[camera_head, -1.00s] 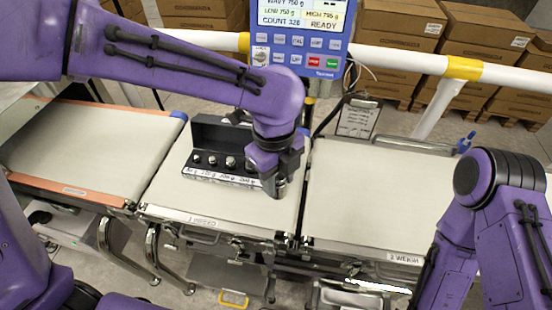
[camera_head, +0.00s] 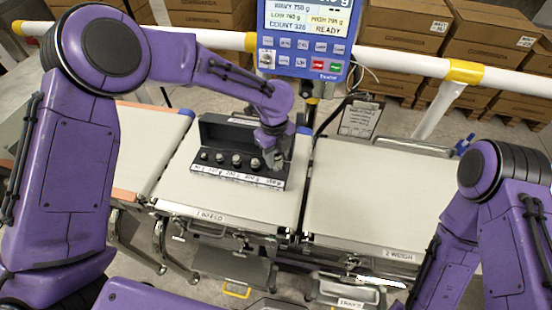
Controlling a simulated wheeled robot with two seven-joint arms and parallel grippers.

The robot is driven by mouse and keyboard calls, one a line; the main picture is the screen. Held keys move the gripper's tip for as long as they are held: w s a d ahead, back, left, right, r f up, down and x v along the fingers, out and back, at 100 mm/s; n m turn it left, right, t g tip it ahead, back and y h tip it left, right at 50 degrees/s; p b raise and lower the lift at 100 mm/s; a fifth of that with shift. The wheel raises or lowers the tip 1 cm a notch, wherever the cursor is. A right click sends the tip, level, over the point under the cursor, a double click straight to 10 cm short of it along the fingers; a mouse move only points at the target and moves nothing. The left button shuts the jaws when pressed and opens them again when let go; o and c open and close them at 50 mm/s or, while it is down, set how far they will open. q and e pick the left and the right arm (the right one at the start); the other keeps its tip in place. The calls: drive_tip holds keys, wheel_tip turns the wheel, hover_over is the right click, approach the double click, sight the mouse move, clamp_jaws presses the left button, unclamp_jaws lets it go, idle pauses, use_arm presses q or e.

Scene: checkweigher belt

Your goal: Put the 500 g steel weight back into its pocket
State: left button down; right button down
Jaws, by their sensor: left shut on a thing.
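The black weight case (camera_head: 226,131) stands open on the middle belt, with a row of pockets and a white label strip along its front. Several small steel weights (camera_head: 237,160) sit in its left and middle pockets. My left gripper (camera_head: 273,163) points down over the right end of the case, at the last pocket. It is shut on the 500 g steel weight, of which little or nothing can be told apart behind the fingers. Whether the weight touches the pocket is hidden. My right arm shows at the right, but its gripper is outside the picture.
The middle belt (camera_head: 265,205) is clear in front of the case. The right belt (camera_head: 360,200) is empty. A blue display unit (camera_head: 305,45) stands behind the case, close to my left arm. A white rail (camera_head: 400,63) and a clipboard (camera_head: 360,118) are behind the belts.

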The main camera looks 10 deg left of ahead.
sight(276, 163)
use_arm(q)
wheel_tip(276, 163, down, 3)
drive_tip(key=shift+r, duration=0.2)
drive_tip(key=shift+f, duration=0.15)
drive_tip(key=shift+f, duration=0.1)
drive_tip(key=c, duration=0.7)
unclamp_jaws()
drive_tip(key=shift+o, duration=0.2)
drive_tip(key=r, duration=0.4)
drive_tip(key=r+b, duration=0.1)
drive_tip(key=r, duration=0.7)
drive_tip(key=shift+w+a+r+b, duration=0.1)
drive_tip(key=shift+w+a+b, duration=0.1)
drive_tip(key=shift+a+b, duration=0.15)
